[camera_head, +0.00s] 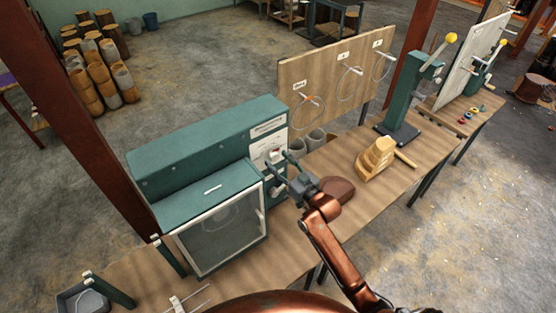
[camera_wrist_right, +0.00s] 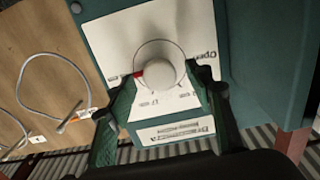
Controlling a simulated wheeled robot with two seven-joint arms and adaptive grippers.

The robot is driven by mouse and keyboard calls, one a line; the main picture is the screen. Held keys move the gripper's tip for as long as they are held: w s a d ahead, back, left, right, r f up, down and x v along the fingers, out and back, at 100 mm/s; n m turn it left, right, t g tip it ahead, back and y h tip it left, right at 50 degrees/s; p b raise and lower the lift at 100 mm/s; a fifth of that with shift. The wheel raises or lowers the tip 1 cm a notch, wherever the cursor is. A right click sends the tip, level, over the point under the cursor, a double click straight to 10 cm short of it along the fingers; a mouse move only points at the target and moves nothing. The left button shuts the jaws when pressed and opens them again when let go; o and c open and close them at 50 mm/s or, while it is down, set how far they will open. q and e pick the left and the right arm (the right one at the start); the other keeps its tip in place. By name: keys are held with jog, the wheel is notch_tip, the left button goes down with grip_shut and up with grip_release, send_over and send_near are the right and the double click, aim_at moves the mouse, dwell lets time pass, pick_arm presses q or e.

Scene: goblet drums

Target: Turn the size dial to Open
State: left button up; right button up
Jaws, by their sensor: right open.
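The size dial (camera_wrist_right: 160,72) is a round pale knob with a red pointer mark, on a white plate on the teal machine. In the right wrist view the red mark is at the knob's left, and the word Open (camera_wrist_right: 210,56) is at the plate's right edge. My right gripper (camera_wrist_right: 165,82) is open, with one finger on each side of the knob; I cannot tell whether they touch it. In the head view my right gripper (camera_head: 279,166) is at the machine's front panel and partly hides the dial (camera_head: 274,154). My left gripper is not in view.
The teal machine (camera_head: 200,140) has a glass-fronted box (camera_head: 222,235). A brown rounded block (camera_head: 337,190) and a wooden stepped piece (camera_head: 377,158) are on the bench to the right. A board with hanging wire loops (camera_head: 335,75) stands behind.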

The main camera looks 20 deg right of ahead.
jog(key=shift+w, duration=0.15)
jog(key=shift+c, duration=0.3)
jog(key=c, duration=1.1)
